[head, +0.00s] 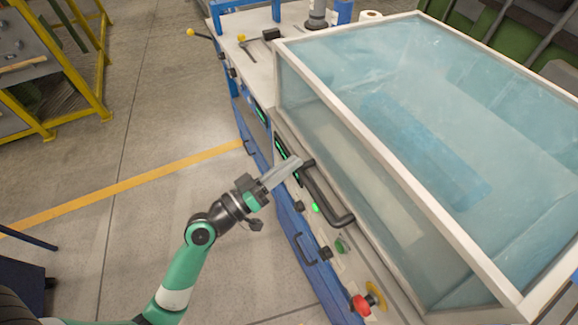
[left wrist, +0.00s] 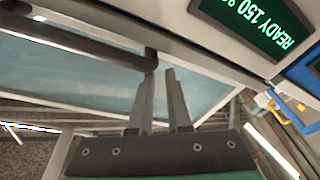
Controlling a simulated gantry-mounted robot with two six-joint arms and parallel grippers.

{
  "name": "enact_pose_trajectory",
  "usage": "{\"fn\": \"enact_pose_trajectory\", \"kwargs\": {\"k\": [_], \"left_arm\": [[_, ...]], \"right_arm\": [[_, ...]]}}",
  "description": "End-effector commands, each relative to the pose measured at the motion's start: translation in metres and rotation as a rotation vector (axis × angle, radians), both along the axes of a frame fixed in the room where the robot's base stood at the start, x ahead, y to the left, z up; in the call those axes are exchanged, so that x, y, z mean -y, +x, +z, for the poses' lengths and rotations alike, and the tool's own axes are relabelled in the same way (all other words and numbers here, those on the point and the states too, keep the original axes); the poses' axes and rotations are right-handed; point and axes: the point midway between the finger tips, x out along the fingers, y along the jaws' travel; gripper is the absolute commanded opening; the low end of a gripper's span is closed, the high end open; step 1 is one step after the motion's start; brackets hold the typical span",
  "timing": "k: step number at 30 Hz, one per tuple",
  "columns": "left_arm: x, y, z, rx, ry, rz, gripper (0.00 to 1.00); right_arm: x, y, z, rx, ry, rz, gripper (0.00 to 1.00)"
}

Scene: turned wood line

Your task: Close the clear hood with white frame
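The clear hood with white frame (head: 408,190) sits over the blue-fronted machine at the right of the head view. Its lower front edge appears to lie along the machine's top, though I cannot tell if a small gap is left. Its dark bar handle (head: 325,195) is on the front face and also shows in the left wrist view (left wrist: 85,42). My left gripper (head: 296,164) is at the handle's far end. In the left wrist view its fingers (left wrist: 161,75) stand apart with nothing seen between them; one tip overlaps the handle's end. My right gripper is out of view.
Below the handle, the machine's front panel carries a green-lit display (left wrist: 258,22), knobs and a red button (head: 361,305). A white-topped counter (head: 262,70) with small tools adjoins at the back. A yellow rack (head: 100,100) stands far left. The floor between is clear.

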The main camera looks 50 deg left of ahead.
Motion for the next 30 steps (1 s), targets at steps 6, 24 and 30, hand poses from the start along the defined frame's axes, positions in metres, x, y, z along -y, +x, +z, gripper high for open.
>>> {"fn": "enact_pose_trajectory", "kwargs": {"k": [6, 24, 30], "left_arm": [[0.003, 0.001, -0.013, -0.036, 0.001, -0.009, 0.0], [-0.012, -0.043, 0.013, -0.011, -0.002, -0.011, 0.0], [-0.015, -0.078, 0.004, -0.007, 0.001, -0.011, 0.0]], "right_arm": [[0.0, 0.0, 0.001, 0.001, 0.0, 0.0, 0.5], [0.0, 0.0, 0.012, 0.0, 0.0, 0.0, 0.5], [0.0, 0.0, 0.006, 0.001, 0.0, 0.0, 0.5]]}}
